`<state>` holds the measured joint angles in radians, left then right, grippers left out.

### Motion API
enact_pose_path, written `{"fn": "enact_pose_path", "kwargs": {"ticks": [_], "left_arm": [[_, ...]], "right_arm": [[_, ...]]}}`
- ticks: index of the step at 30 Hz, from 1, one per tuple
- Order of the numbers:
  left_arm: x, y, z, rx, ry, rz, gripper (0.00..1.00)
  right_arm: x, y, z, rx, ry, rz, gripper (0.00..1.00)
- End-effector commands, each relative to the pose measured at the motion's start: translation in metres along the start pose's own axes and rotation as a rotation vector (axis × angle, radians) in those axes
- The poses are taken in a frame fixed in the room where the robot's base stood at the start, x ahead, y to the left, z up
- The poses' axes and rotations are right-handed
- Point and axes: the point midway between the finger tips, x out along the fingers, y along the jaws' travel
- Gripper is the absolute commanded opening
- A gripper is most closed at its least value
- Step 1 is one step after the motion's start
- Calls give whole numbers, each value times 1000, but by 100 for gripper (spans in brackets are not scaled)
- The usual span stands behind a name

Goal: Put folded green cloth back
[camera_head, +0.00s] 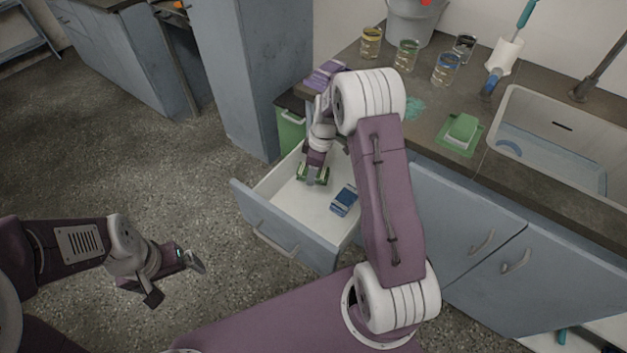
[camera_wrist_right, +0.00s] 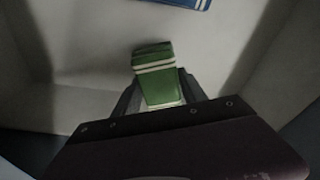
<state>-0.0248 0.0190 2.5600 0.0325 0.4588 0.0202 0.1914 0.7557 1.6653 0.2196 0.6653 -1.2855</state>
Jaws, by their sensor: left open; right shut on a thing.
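The folded green cloth (camera_wrist_right: 155,75) with pale stripes is between the fingers of my right gripper (camera_wrist_right: 158,100) in the right wrist view. In the head view my right gripper (camera_head: 312,176) reaches down into the open drawer (camera_head: 262,186), with bits of green showing at its fingers. The gripper is shut on the cloth, low over the white drawer floor; I cannot tell whether the cloth touches it. A folded blue cloth (camera_head: 344,200) lies in the drawer to the right. My left gripper (camera_head: 176,274) is open and empty over the floor, outside the drawer.
A green bin (camera_head: 291,132) stands behind the drawer. The floor at left is clear.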

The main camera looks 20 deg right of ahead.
Motion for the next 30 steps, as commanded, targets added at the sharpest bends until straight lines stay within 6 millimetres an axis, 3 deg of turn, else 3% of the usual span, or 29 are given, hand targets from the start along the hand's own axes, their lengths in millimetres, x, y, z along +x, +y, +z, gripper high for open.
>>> {"fn": "enact_pose_path", "kwargs": {"ticks": [8, 18, 19, 21, 30], "left_arm": [[16, 0, 2, 0, 0, 0, 94], [16, 0, 2, 0, 0, 0, 94], [16, 0, 2, 0, 0, 0, 94], [15, 0, 2, 0, 0, 0, 94], [14, 0, 1, 0, 0, 0, 94]], "right_arm": [[39, 0, 6, 1, 0, -2, 12], [41, 0, 6, 1, 0, 0, 12], [41, 0, 6, 1, 0, 0, 55], [40, 0, 6, 1, 0, 0, 71], [38, 0, 6, 0, 0, 0, 71]]}}
